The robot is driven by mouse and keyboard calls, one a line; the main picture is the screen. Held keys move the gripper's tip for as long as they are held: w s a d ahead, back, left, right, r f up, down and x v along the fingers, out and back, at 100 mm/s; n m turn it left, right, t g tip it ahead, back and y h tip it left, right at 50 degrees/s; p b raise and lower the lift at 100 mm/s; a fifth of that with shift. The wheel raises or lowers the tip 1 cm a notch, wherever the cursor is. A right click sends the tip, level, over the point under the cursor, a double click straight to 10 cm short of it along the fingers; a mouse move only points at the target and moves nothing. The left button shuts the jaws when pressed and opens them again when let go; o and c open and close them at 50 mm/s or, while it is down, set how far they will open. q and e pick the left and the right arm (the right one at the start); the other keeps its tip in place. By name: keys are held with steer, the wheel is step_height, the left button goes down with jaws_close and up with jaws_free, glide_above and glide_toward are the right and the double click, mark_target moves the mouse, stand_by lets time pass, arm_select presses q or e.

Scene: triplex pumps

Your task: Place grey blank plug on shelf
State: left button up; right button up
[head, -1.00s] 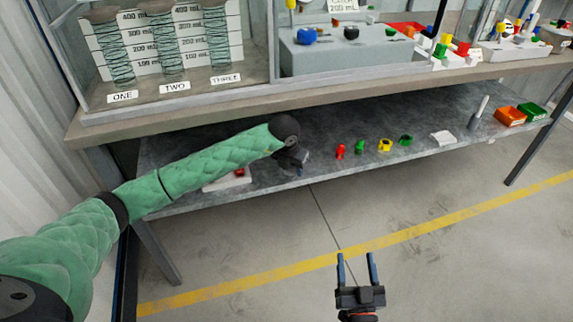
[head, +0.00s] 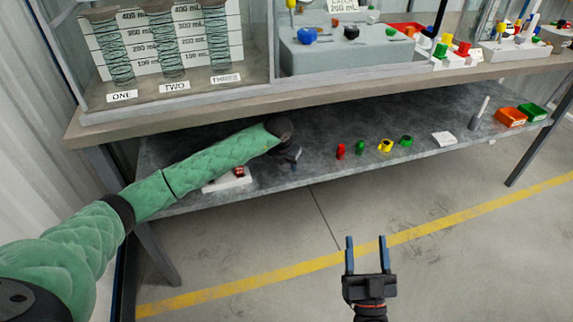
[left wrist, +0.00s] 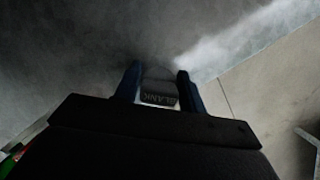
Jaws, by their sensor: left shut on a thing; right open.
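The grey blank plug (left wrist: 158,92) shows in the left wrist view, with dark lettering on its face. My left gripper (left wrist: 157,88) is shut on it, one blue finger on each side. The grey lower shelf (left wrist: 75,50) fills the background beyond the plug; I cannot tell whether the plug touches it. In the head view my left gripper (head: 293,162) is over the shelf (head: 320,125), under the worktop, and the plug is hidden there. My right gripper (head: 366,256) is open and empty above the floor, in front of the shelf.
A white tray (head: 215,187) lies below my left forearm. Orange (head: 511,117) and green bins (head: 532,111) are at the right. The worktop edge (head: 300,98) overhangs.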

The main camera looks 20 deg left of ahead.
arm_select(q)
steer(key=shift+f, duration=0.1)
steer(key=o, duration=1)
steer(key=shift+o, duration=0.2)
arm_select(e)
steer(key=shift+s, duration=0.3)
steer(key=shift+w+f, duration=0.1)
